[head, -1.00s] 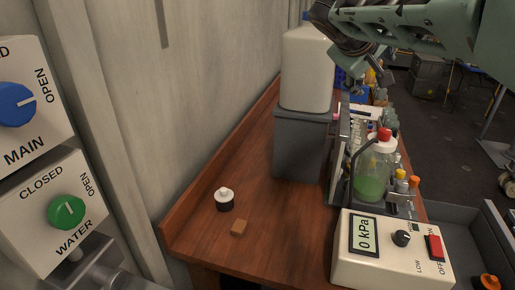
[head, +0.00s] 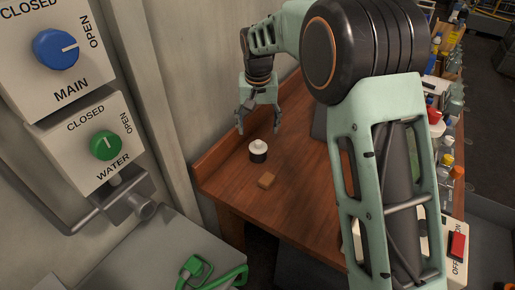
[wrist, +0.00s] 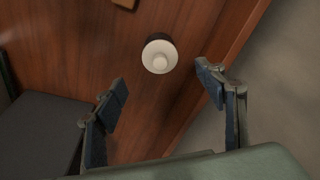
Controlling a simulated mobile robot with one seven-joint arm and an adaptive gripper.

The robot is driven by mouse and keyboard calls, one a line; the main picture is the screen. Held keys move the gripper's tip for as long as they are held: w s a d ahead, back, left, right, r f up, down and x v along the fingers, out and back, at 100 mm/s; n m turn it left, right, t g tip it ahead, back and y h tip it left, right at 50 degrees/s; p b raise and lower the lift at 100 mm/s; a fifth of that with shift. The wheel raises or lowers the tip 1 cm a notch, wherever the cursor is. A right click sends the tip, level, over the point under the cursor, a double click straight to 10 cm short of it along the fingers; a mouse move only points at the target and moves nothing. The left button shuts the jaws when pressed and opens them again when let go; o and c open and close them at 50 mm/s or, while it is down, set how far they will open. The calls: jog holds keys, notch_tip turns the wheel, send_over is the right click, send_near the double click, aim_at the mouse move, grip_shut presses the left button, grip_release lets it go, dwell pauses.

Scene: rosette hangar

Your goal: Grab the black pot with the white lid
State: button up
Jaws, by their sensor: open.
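The black pot with the white lid (head: 258,152) stands upright on the wooden bench near its left end. In the wrist view the pot (wrist: 160,55) shows from above, its white lid and knob covering most of the black body. My gripper (head: 258,130) is open and empty, fingers pointing down, above and just behind the pot in the head view. In the wrist view my gripper's two fingers (wrist: 165,88) are spread wide, and the pot lies beyond the tips, between their lines. The fingers do not appear to touch it.
A raised edge and wall run along the left. A grey box (wrist: 42,130) stands at the left in the wrist view. Bottles (head: 435,125) stand far right.

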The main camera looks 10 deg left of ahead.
aim_at(258, 142)
jog(key=f, duration=0.5)
jog(key=shift+w+a, duration=0.2)
jog(key=shift+w, duration=0.05)
jog(key=shift+w+f+p, duration=0.2)
jog(key=shift+w+f, duration=0.05)
jog(key=shift+f, duration=1.15)
jog(key=shift+w+f+p, duration=0.15)
jog(key=shift+w+f, duration=0.05)
jog(key=shift+f, duration=1.2)
jog(key=c, duration=1.3)
